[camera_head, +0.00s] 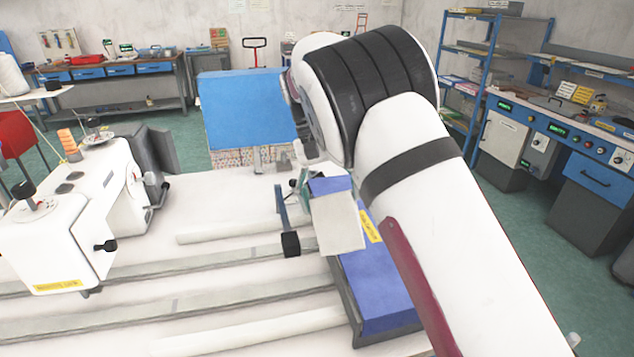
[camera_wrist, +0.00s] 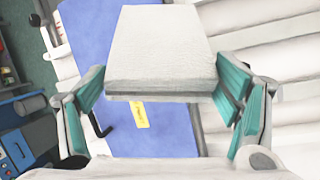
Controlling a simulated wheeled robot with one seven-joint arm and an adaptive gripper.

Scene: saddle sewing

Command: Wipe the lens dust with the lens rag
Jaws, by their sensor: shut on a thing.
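A pale grey-white folded pad, which looks like the lens rag (camera_head: 338,222), is held by my gripper (camera_wrist: 165,90). In the wrist view the rag (camera_wrist: 160,45) sits between the two teal-padded fingers, which are shut on its sides. In the head view the rag hangs tilted above a blue-topped box (camera_head: 372,280) with a yellow label. My arm hides most of the gripper there. A small black block (camera_head: 291,244) on a thin blue post stands just left of the rag. I cannot make out the lens or any dust.
A white sewing machine (camera_head: 85,210) stands on the left of the white table. Metal rails (camera_head: 170,305) and white rolls (camera_head: 215,233) lie across the table. A blue panel (camera_head: 242,110) rises behind. A control bench (camera_head: 570,150) stands at the right.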

